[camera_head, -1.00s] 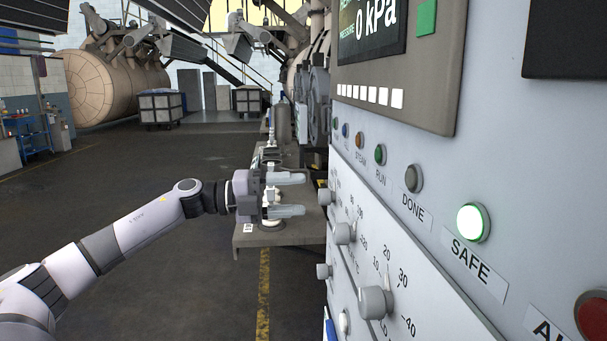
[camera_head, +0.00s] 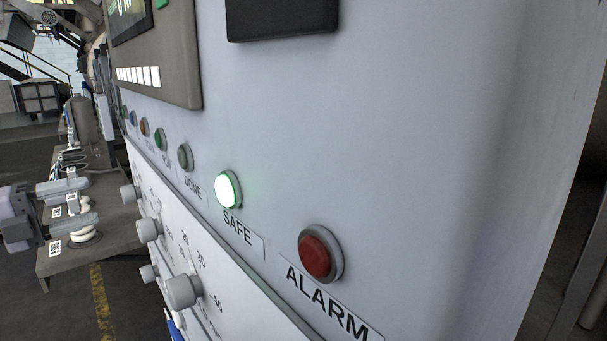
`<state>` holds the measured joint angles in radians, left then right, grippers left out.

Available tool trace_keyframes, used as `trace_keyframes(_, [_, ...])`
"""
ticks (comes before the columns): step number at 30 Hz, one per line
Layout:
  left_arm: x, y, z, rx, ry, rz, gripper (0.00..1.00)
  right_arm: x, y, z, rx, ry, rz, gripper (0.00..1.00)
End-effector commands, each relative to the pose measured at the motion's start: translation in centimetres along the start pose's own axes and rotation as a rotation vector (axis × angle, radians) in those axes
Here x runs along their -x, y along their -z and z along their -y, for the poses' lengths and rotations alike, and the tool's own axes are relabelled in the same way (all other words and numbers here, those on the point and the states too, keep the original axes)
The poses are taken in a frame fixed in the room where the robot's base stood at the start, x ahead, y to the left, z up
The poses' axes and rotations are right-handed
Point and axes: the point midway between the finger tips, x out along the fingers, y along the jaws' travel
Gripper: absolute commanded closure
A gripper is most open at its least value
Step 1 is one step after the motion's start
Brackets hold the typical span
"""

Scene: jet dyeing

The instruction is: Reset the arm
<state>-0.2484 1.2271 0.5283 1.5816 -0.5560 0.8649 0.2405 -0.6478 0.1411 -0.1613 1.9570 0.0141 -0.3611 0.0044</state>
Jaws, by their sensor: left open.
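My left gripper (camera_head: 84,204) is at the left edge of the head view, pointing right towards the control panel. Its two fingers are apart and I see nothing between them. It appears in front of a grey bench, apart from the panel's knobs. Most of my left arm is outside the picture. My right gripper is not in view.
A large control panel (camera_head: 400,130) fills the middle and right. It has a lit green SAFE light (camera_head: 228,190), a red ALARM button (camera_head: 320,253), and several knobs (camera_head: 183,291). A grey bench (camera_head: 110,235) stands behind the gripper. Dark floor shows at lower left.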

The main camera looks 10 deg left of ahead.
Motion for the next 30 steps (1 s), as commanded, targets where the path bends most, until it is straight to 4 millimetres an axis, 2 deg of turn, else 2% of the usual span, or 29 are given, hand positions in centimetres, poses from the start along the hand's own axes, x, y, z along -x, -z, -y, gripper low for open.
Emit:
trace_keyframes(2, [-0.1,0.1,-0.9,0.029,0.009,0.012,0.39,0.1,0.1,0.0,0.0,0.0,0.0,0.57])
trace_keyframes(5, [-0.3,0.4,-3.5,0.118,0.039,0.056,0.39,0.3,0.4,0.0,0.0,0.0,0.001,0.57])
trace_keyframes(8, [-0.6,1.2,-7.9,0.27,0.083,0.142,0.39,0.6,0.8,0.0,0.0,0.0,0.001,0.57])
trace_keyframes(10, [-0.7,2.3,-11.6,0.4,0.109,0.219,0.39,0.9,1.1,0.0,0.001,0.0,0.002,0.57])
trace_keyframes(14, [-0.9,5.6,-18.5,0.646,0.128,0.368,0.39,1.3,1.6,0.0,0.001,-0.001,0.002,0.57])
trace_keyframes(15, [-1.0,7.0,-20.5,0.725,0.126,0.415,0.39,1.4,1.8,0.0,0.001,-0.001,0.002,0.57])
trace_keyframes(17, [-1.1,9.3,-23.5,0.842,0.116,0.484,0.39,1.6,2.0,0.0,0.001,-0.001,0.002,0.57])
trace_keyframes(20, [-1.4,14.0,-27.9,1.041,0.083,0.596,0.39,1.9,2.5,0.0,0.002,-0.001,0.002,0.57])
trace_keyframes(22, [-1.7,17.9,-30.5,1.183,0.048,0.668,0.39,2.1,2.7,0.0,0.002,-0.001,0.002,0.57])
trace_keyframes(25, [-2.3,23.7,-33.3,1.372,-0.018,0.755,0.39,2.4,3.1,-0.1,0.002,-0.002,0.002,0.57])
trace_keyframes(27, [-2.9,27.4,-34.4,1.486,-0.064,0.799,0.39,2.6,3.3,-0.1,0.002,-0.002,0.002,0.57])
trace_keyframes(30, [-3.6,31.7,-35.2,1.609,-0.125,0.839,0.39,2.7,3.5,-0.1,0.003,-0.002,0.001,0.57])
